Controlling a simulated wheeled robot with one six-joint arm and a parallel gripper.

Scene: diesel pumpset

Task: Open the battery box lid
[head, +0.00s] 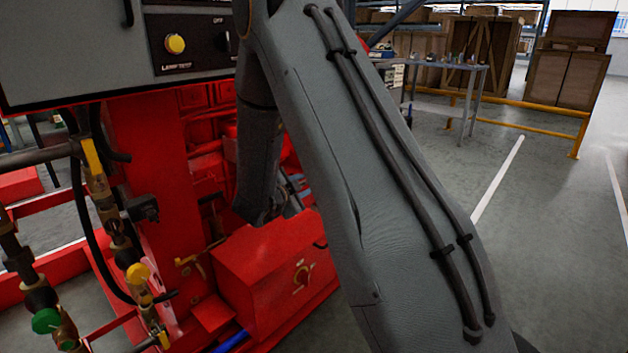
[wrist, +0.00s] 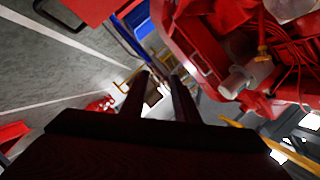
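A red box (head: 265,285), which looks like the battery box, stands low beside the red machine in the head view. Its sloping top looks closed. My arm covers the box's right side. My wrist hangs just above and behind the box, and my fingers are mostly hidden there. In the wrist view my gripper (wrist: 160,76) shows two dark fingers with a gap between them and nothing held. I cannot tell which red part in that view is the box.
A grey control panel (head: 190,45) overhangs at the upper left. Pipes with a yellow-handled valve (head: 138,273) and a green one (head: 46,320) stand at the left. Red machinery (wrist: 205,60) and red cables (wrist: 285,60) fill the wrist view's upper right. Open floor (head: 560,240) lies right.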

